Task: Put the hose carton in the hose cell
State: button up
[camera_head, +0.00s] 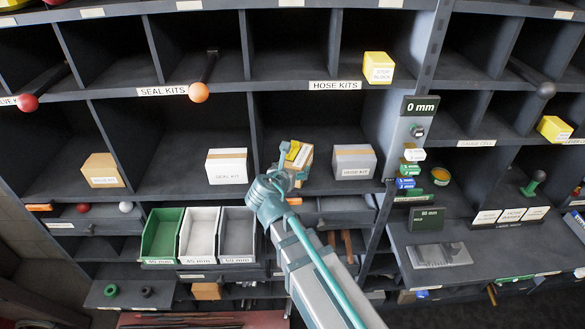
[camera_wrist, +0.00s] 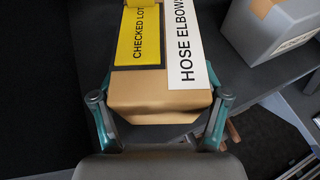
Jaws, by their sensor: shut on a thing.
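The hose carton (camera_head: 305,156) is brown, with a yellow tag. In the wrist view the carton (camera_wrist: 160,95) shows a yellow "CHECKED LOT" panel and a white "HOSE ELBOWS" label. My gripper (camera_head: 285,178) is shut on it, with one finger at each side of its near end in the wrist view (camera_wrist: 160,101). The carton is at the cell (camera_head: 300,112) under the "HOSE KITS" label (camera_head: 335,85), left of a grey carton (camera_head: 354,164). The gripper hides part of it, and I cannot tell whether it rests on the shelf.
The grey carton also shows in the wrist view (camera_wrist: 270,30), close on the right. A white "SEAL KIT" carton (camera_head: 226,168) stands in the cell to the left, and a brown carton (camera_head: 102,170) farther left. Green, white and grey trays (camera_head: 162,236) sit below. An orange ball-ended rod (camera_head: 199,92) sticks out above.

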jog(key=o, duration=1.8)
jog(key=shift+f, duration=0.1)
jog(key=b+v, duration=0.2)
jog(key=v, duration=0.7)
jog(key=shift+s, duration=0.35)
jog(key=shift+r+b+v, duration=0.2)
jog(key=shift+b+v, duration=1)
jog(key=shift+v, duration=0.05)
jog(key=shift+w, duration=0.15)
